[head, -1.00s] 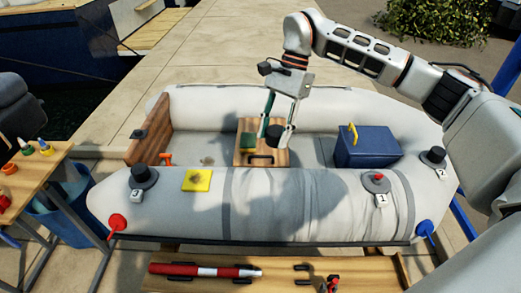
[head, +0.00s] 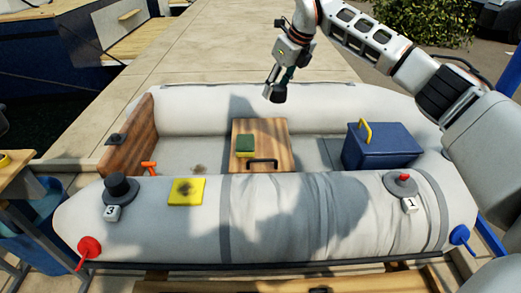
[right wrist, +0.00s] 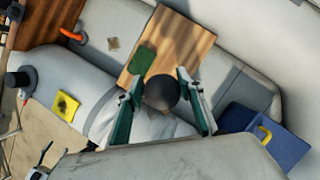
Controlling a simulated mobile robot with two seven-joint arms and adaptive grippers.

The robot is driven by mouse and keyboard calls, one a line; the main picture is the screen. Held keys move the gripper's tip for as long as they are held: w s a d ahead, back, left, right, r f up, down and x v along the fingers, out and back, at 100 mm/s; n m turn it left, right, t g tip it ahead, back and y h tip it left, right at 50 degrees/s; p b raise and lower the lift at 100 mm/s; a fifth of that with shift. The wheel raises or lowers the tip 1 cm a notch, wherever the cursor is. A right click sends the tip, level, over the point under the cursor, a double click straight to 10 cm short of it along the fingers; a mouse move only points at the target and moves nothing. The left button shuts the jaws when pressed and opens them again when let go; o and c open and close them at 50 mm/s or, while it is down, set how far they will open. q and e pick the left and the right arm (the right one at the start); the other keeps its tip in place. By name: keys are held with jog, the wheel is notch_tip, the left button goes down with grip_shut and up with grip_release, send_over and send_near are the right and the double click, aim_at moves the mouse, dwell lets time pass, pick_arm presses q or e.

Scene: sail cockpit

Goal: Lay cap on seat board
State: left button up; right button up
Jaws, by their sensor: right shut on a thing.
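A dark round cap (head: 278,95) is held between the fingers of my right gripper (head: 275,86). It also shows in the right wrist view (right wrist: 161,92) between the two green-and-white fingers. The gripper is raised in the air above the boat's far tube, behind the wooden seat board (head: 277,140) in the head view. The board's right part is bare.
The near tube carries a black valve cap (head: 121,188), a yellow patch (head: 187,191) and a red-topped valve (head: 403,179). A blue box (head: 380,146) with a yellow handle stands right of the board. An orange item (head: 149,167) lies at left.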

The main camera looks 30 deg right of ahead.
notch_tip(320, 180, down, 14)
jog(key=b, duration=0.4)
jog(key=shift+d, duration=0.1)
jog(key=shift+f, duration=0.55)
notch_tip(320, 180, down, 5)
jog(key=shift+s+r+b, duration=0.1)
jog(key=shift+b, duration=0.8)
jog(key=shift+c, duration=0.6)
pick_arm(q)
jog(key=w+d+r+n+t+h, duration=0.1)
jog(key=w+d+r, duration=0.2)
jog(key=d+r, duration=0.1)
jog(key=shift+d+n+t+h, duration=0.3)
jog(key=shift+d, duration=0.15)
